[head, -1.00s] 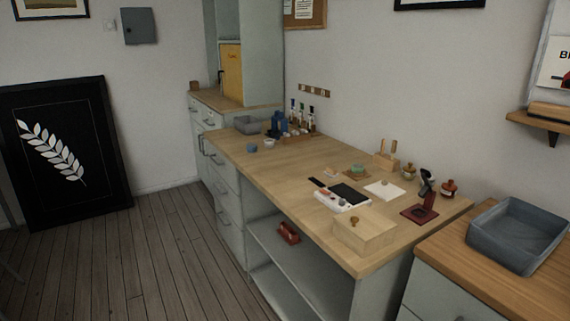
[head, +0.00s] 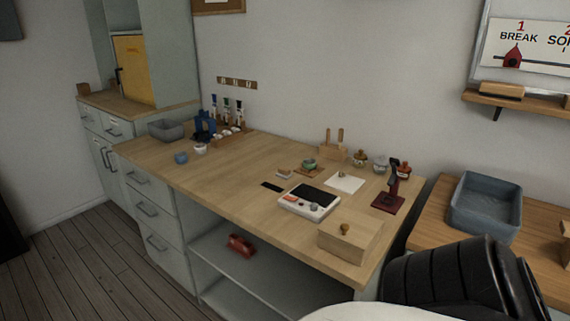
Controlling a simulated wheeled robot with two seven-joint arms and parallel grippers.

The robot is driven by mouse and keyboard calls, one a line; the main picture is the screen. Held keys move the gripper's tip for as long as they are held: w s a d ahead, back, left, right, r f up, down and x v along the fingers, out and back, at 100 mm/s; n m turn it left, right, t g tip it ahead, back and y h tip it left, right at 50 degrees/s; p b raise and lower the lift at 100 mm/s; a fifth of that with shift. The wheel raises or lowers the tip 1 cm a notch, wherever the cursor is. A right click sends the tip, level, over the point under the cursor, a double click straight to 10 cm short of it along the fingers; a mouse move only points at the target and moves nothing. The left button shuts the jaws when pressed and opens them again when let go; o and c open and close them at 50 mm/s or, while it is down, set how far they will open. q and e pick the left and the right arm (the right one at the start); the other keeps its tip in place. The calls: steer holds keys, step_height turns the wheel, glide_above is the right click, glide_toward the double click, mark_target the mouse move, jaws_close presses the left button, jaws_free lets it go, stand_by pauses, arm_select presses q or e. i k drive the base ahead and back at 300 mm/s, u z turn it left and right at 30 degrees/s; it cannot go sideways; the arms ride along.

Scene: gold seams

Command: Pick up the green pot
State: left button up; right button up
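A small green pot (head: 309,163) sits on a brown square mat (head: 306,171) towards the back of the wooden worktop (head: 225,178). It is small in the head view, so its details are hard to tell. Neither of my grippers shows. A black and white part of my own body fills the lower right corner, well in front of the pot and apart from it.
Near the pot are a white-framed black pad (head: 310,206), a wooden block (head: 334,147), a white sheet (head: 344,182) and a dark red stand (head: 389,203). A wooden box (head: 350,240) stands at the front right. The worktop's left middle is clear.

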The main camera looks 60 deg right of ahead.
mark_target(309, 165)
steer(key=z, duration=0.55)
steer(key=i, duration=0.75)
steer(key=z, duration=0.85)
